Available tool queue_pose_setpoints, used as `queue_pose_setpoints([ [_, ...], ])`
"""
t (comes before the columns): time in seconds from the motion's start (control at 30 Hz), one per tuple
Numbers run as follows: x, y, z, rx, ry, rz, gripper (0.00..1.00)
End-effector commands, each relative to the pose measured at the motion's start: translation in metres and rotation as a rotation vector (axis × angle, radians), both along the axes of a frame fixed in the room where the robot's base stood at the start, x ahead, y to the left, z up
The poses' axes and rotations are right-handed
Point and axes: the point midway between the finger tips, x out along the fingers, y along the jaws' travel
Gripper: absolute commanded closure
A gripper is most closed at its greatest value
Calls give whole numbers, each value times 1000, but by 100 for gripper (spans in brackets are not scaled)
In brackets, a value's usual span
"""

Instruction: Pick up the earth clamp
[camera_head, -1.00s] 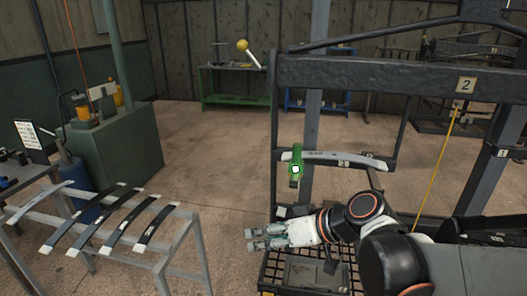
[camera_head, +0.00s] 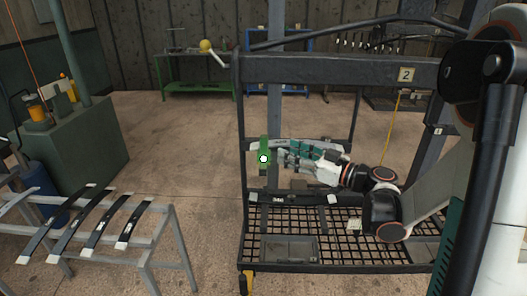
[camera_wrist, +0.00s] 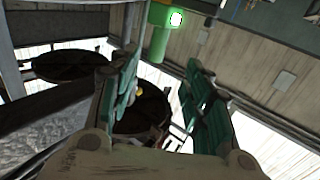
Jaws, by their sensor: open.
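The earth clamp (camera_head: 264,144) is a bright green piece at the left end of a pale curved leaf spring on the rack. A white dot shows on it. My gripper (camera_head: 283,158) is just to its right in the head view, with its fingers pointing left toward it. In the wrist view the green clamp (camera_wrist: 160,32) is at the top middle, just beyond the tips of my open gripper (camera_wrist: 163,60). The space between the teal finger pads is empty, and the clamp looks apart from them. My gripper and forearm hide part of the leaf spring.
The dark rack (camera_head: 320,70) has an upright left post and a top beam with a "2" tag (camera_head: 406,75). A mesh tray (camera_head: 335,222) lies below my arm. A grey stand with several leaf springs (camera_head: 88,218) is at left. The floor between is clear.

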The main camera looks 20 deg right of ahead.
Motion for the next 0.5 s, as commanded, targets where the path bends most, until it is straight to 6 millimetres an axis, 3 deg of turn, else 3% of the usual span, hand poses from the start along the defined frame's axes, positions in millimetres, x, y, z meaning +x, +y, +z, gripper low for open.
queue_pose_setpoints([
  [0.2,31,25,-1,0,1,3,55],
  [0.5,47,36,-2,0,1,1,55],
])
